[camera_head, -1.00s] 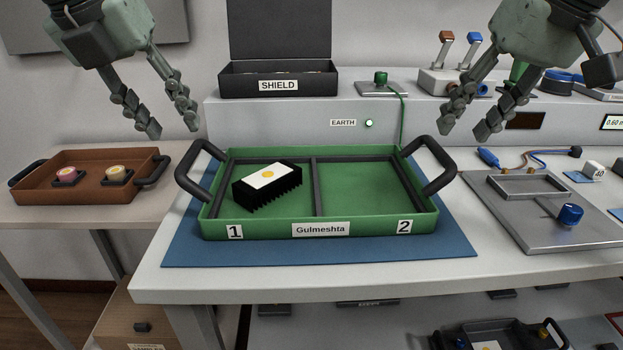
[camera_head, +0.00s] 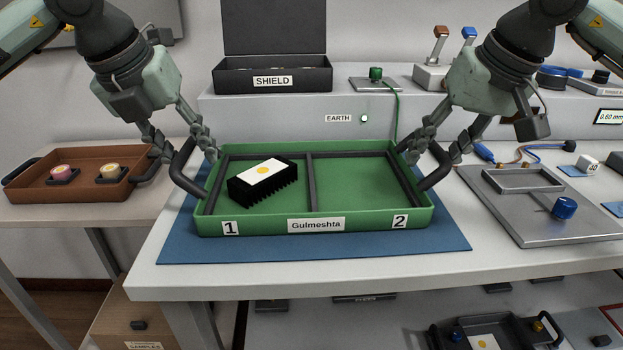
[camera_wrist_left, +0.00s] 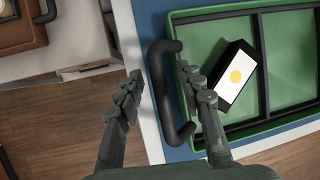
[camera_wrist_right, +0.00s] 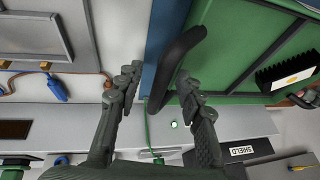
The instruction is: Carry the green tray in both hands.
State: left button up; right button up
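The green tray (camera_head: 318,225) lies on a blue mat on the bench, labelled Gulmeshta, with compartments 1 and 2. A black finned block (camera_head: 262,182) with a white top and yellow dot sits in compartment 1. My left gripper (camera_head: 187,153) is open, its fingers on either side of the tray's left black handle (camera_wrist_left: 168,95). My right gripper (camera_head: 432,153) is open, its fingers on either side of the right black handle (camera_wrist_right: 178,65). Both handles show between the spread fingers in the wrist views; neither gripper is closed on its handle.
A brown tray (camera_head: 85,189) with two small round pieces stands on a side table at left. A black SHIELD box (camera_head: 272,79) stands on the raised shelf behind. A grey metal plate (camera_head: 540,225) with a blue knob lies to the right. The blue mat (camera_head: 310,248) extends around the tray.

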pick_arm(q)
jog(key=shift+c, duration=0.5)
pick_arm(e)
jog(key=shift+c, duration=0.5)
pick_arm(q)
grip_shut()
pick_arm(e)
grip_shut()
pick_arm(q)
jog(key=shift+r, duration=0.1)
pick_arm(e)
jog(key=shift+r, duration=0.15)
